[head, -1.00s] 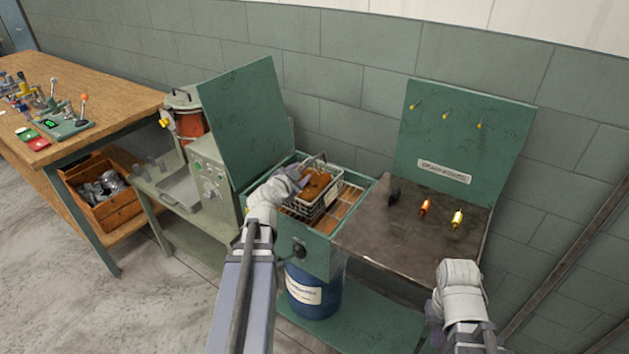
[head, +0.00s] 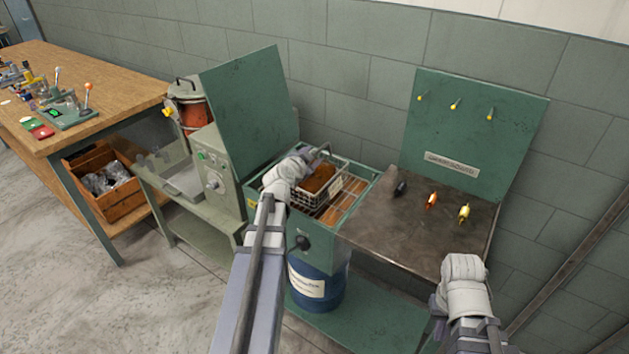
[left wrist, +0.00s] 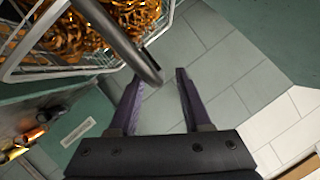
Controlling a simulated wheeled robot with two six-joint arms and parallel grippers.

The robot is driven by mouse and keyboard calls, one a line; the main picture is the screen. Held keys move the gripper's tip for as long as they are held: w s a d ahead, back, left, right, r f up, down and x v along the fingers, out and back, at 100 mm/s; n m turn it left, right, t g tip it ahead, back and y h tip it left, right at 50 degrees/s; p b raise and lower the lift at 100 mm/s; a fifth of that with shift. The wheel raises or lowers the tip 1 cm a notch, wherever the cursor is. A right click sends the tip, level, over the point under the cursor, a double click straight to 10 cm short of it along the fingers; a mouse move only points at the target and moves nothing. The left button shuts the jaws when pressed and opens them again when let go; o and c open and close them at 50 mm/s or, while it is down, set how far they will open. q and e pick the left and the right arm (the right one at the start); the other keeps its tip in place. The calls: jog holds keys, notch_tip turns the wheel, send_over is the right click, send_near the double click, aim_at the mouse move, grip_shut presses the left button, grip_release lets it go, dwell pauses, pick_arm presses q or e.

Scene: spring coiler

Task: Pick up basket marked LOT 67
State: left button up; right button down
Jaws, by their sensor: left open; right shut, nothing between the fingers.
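A wire basket (head: 304,194) full of orange-brown coils sits in the open green tank (head: 361,203), with a pale label on its side too small to read. In the left wrist view, the basket's pale wire rim (left wrist: 68,72) is at the upper left. Its dark grey handle (left wrist: 112,36) slants down toward my fingers. My left gripper (head: 303,156) is by the basket's back left side, near the handle. Its purple fingers (left wrist: 157,84) are open, with the handle's lower end just beyond the gap. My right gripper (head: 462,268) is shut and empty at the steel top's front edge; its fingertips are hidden.
The raised green lid (head: 250,100) stands behind and left of the basket. The steel top (head: 420,222) at the right holds black, orange and yellow pieces. A blue drum (head: 318,290) stands below. A grey control box (head: 215,172) is at the left.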

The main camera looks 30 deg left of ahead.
pick_arm(q)
jog(key=x, duration=0.2)
jog(key=shift+w+f+b, duration=0.1)
jog(key=shift+w+b, duration=0.2)
jog(key=shift+w, duration=0.05)
jog(key=shift+s, duration=0.1)
grip_shut()
dwell(0.9)
